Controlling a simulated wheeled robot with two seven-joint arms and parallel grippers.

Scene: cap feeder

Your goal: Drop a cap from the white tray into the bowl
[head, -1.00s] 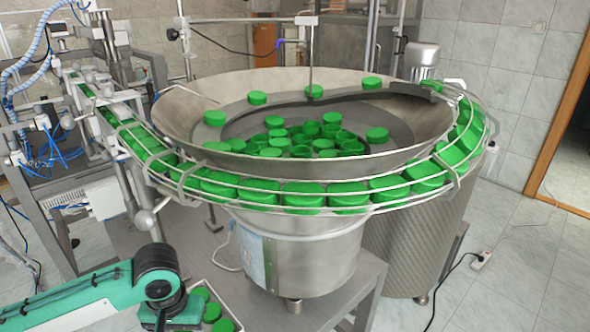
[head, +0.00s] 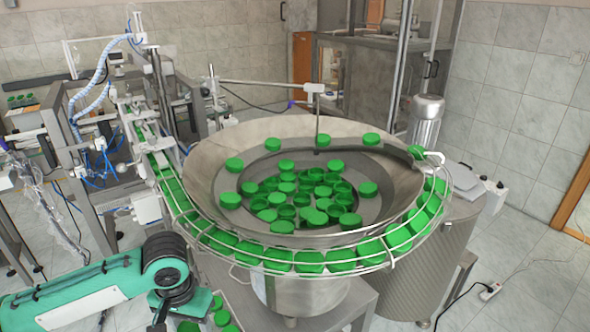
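The metal bowl (head: 207,178) of the feeder fills the middle of the head view, with many green caps (head: 316,217) lying inside it. The white tray (head: 238,319) is at the bottom edge, cut off by the frame, and holds several green caps (head: 221,318). My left gripper (head: 172,310) points down at the left side of the tray, in front of the bowl. Its fingertips are partly hidden and cut off by the frame, so its opening and any cap in it cannot be made out. My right gripper is out of view.
A wire guide rail (head: 292,264) with a row of caps runs around the bowl to a chute (head: 150,150) at the left. A thin rod (head: 317,115) hangs over the bowl. A metal drum (head: 410,270) stands at the right.

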